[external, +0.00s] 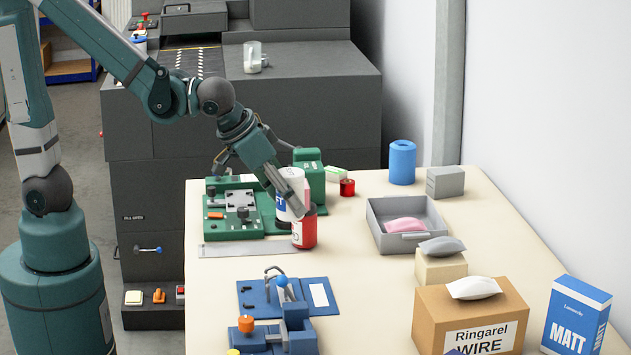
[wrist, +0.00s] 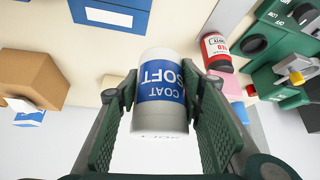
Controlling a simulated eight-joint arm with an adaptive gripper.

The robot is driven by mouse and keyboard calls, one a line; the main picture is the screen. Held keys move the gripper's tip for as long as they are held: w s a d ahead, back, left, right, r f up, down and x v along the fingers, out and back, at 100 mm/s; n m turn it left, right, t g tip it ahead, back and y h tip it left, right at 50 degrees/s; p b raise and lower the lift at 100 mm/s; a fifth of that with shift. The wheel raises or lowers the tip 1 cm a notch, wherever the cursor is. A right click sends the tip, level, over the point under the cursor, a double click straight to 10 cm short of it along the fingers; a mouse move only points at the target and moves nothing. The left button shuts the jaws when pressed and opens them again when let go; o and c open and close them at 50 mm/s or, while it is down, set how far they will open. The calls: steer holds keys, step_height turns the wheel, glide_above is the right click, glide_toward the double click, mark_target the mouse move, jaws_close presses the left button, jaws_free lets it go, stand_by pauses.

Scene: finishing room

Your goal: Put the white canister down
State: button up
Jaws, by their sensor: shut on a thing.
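The white canister (wrist: 160,68) has a blue label reading "COAT SOFT". My gripper (wrist: 168,105) is shut on it, with one finger on each side. In the external view the white canister (external: 281,204) is partly hidden by my gripper (external: 296,197) and by a red canister (external: 304,230) just in front of it. It is held over the table, beside the green fixture. Its base is hidden, so I cannot tell whether it touches the table. The red canister also shows in the wrist view (wrist: 216,53), close to one finger.
The green fixture (external: 218,229) and blue fixture (external: 258,294) occupy the table's left side. A grey tray (external: 410,243) holds a pink bag. A blue cylinder (external: 402,163), grey box (external: 445,182) and cardboard box (external: 435,315) stand rightward. The table (external: 365,288) is clear in the middle.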

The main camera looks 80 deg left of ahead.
steer(key=shift+s+d+f, duration=0.2)
steer(key=shift+s+d, duration=0.35)
steer(key=shift+d, duration=0.1)
steer(key=s+d+n+g+y, duration=0.15)
steer(key=s+d+n, duration=0.3)
steer(key=s, duration=0.45)
steer(key=s+d+n+g+y, duration=0.1)
steer(key=s+d+n+y, duration=0.3)
steer(key=s, duration=0.5)
steer(key=shift+h, duration=0.75)
steer(key=shift+d+f+p, duration=0.15)
steer(key=shift+d+f, duration=0.05)
steer(key=shift+f, duration=0.5)
steer(key=shift+d+f+p, duration=0.1)
steer(key=shift+d+f, duration=0.1)
steer(key=shift+f, duration=0.55)
steer(key=shift+d+f+p, duration=0.15)
steer(key=shift+d+f, duration=0.05)
steer(key=shift+f, duration=0.5)
steer(key=shift+f, duration=0.1)
steer(key=shift+f+b, duration=0.9)
steer(key=shift+f, duration=1.95)
steer(key=shift+f, duration=0.1)
steer(key=shift+f+b, duration=0.65)
steer(key=shift+f, duration=1.3)
